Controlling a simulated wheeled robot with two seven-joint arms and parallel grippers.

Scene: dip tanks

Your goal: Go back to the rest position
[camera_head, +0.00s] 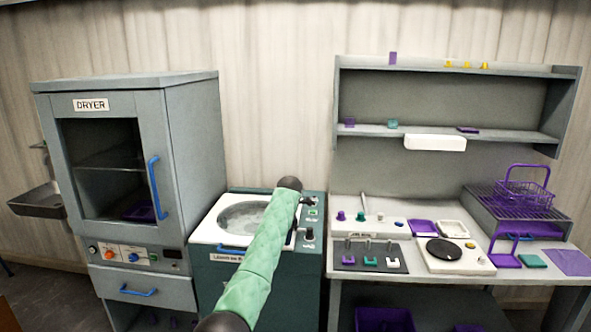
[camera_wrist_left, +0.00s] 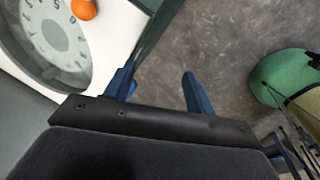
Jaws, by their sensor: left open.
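My left arm, in a green sleeve, rises from the bottom of the head view across the front of a dark green machine (camera_head: 314,262) with a round top. I cannot clearly make out its gripper there. In the left wrist view my left gripper (camera_wrist_left: 160,84) has two blue fingers set well apart with nothing between them. Grey floor (camera_wrist_left: 225,45) lies beyond the gap. A round numbered dial (camera_wrist_left: 50,30) on a pale surface is to the left of the fingers, apart from them. My right gripper is in neither view.
A grey dryer (camera_head: 195,140) stands left of the machine. A workbench (camera_head: 345,208) with shelves, small parts and a purple basket (camera_head: 525,190) stands right. An orange knob (camera_wrist_left: 84,9) is beside the dial. A green rounded object (camera_wrist_left: 275,75) lies at right in the wrist view.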

